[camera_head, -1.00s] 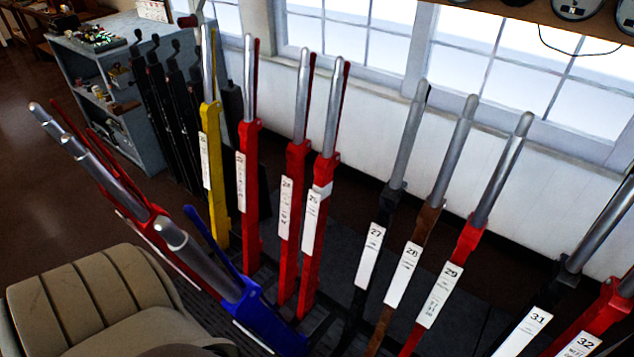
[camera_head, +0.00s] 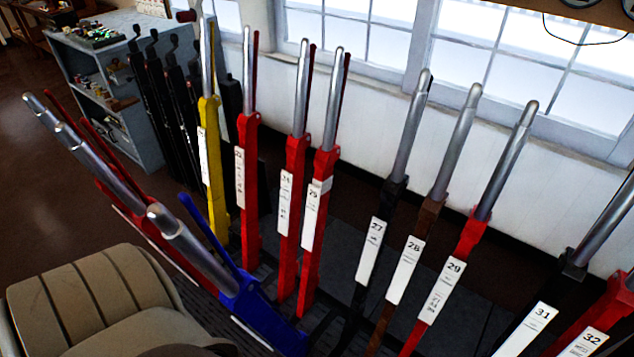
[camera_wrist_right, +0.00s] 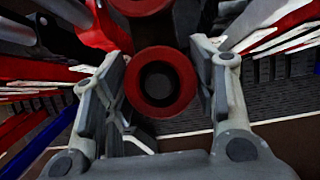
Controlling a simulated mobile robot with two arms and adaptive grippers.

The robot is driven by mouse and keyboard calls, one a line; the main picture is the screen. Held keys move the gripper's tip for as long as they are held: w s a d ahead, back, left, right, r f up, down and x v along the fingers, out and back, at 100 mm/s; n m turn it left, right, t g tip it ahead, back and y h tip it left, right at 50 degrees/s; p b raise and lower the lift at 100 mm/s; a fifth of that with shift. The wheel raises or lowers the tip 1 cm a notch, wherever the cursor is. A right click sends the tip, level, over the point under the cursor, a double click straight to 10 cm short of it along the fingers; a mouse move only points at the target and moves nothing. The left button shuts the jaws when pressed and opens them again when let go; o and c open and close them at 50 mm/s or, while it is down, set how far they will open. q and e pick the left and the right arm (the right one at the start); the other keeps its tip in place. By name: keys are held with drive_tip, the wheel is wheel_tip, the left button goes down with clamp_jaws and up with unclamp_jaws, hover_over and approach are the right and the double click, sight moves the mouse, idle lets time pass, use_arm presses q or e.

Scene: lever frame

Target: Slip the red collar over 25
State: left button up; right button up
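Lever 25 (camera_head: 325,175) is a red lever with a bare silver handle and a white number plate, standing in the row in the head view. The red collar (camera_wrist_right: 132,90) is a thick ring with a dark hole, seen end-on in the right wrist view. My right gripper (camera_wrist_right: 160,85) has one finger on each side of the collar and appears shut on it. What lies beyond the hole is too dark to tell. The collar and both grippers do not show in the head view.
A red lever (camera_head: 292,180) stands close left of 25, and the black lever 27 (camera_head: 385,200) stands to its right with a gap. A blue lever (camera_head: 250,300) leans toward the chair (camera_head: 90,300). Another red round part (camera_wrist_right: 140,6) shows at the wrist view's top.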

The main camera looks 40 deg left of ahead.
drive_tip(key=c, duration=0.4)
drive_tip(key=shift+r, duration=0.1)
drive_tip(key=shift+r+p, duration=2.95)
drive_tip(key=shift+r, duration=1.25)
